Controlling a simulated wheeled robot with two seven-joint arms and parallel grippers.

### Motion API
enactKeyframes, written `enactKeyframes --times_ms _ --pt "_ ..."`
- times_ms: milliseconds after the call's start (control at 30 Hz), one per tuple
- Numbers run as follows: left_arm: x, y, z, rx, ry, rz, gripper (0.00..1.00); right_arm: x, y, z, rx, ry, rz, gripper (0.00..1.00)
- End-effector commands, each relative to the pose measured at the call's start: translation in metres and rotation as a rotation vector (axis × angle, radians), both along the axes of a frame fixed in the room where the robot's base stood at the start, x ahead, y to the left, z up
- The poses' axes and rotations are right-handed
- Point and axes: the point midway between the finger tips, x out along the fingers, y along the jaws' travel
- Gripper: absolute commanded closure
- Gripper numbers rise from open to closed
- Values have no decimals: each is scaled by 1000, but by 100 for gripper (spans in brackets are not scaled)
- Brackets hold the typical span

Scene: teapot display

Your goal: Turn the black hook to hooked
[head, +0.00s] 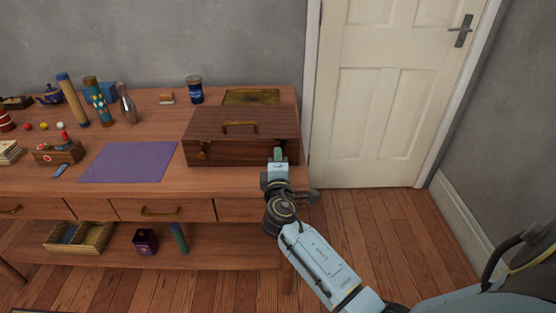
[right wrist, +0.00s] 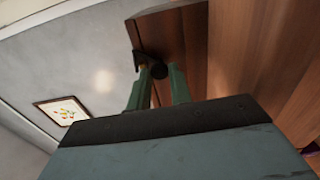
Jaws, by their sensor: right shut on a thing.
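The brown wooden box (head: 225,152) has a handle on its lid and stands shut at the right end of the wooden table (head: 180,205). My right gripper (head: 279,154) is at the right part of the box's front. In the right wrist view its green fingers (right wrist: 158,84) are shut on a small black piece, the black hook (right wrist: 158,72), against the dark wood. A bit of brass colour shows beside it. In the head view the hook is hidden by the gripper. Whether it is hooked cannot be told. My left gripper is not in view.
A purple mat (head: 128,162) lies left of the box. A dark blue jar (head: 195,90) stands behind it. The floor by the white door (head: 385,90) is clear.

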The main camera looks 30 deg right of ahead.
Motion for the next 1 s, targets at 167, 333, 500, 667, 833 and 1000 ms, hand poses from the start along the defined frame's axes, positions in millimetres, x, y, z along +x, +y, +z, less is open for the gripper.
enactKeyframes --times_ms 167,333,500,667,833,1000 --pt "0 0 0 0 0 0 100 0 1 -1 1 1 1 60" --pt "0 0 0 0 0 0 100 0 0 0 1 0 1 59" --pt "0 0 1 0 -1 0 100 -3 2 -1 1 0 1 59" --pt "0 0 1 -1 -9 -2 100 -20 12 -1 2 2 1 59" --pt "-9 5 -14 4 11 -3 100 -53 32 -1 3 3 2 59" --pt "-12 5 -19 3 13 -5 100 -84 52 -1 3 3 2 59"
